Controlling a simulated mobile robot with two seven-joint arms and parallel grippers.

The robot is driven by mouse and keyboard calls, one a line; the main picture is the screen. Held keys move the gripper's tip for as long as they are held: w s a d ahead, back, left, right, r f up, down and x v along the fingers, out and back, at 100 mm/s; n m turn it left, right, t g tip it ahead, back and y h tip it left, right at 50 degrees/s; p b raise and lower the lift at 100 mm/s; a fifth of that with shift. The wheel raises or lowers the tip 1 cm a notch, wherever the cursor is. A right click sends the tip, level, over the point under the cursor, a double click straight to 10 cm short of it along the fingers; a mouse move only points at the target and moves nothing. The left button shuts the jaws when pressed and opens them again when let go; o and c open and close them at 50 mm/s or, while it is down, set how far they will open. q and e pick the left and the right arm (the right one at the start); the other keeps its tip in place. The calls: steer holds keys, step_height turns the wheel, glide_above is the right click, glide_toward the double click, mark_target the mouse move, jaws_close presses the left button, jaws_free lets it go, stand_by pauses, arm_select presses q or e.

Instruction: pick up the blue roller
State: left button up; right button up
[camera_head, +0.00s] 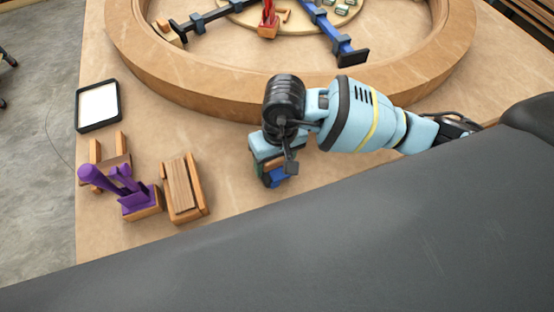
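My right arm comes in from the right, and its light-blue and black gripper (284,166) points down at the table. A blue object (273,178), likely the blue roller, shows right under the gripper, with bits of orange and green beside it. The wrist and gripper hide most of it. I cannot tell whether the fingers are apart or closed on it. My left gripper does not show.
A purple tool (128,190) stands in a wooden holder left of the gripper, beside a slatted wooden block (183,187). A white tray with a black rim (98,105) lies behind. A large wooden ring (205,92) fills the back. A dark grey surface covers the front.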

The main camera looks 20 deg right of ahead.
steer(key=c, duration=0.4)
steer(key=shift+o, duration=0.2)
step_height(320, 180, up, 10)
steer(key=shift+r, duration=0.1)
steer(key=o, duration=0.5)
steer(key=c, duration=0.3)
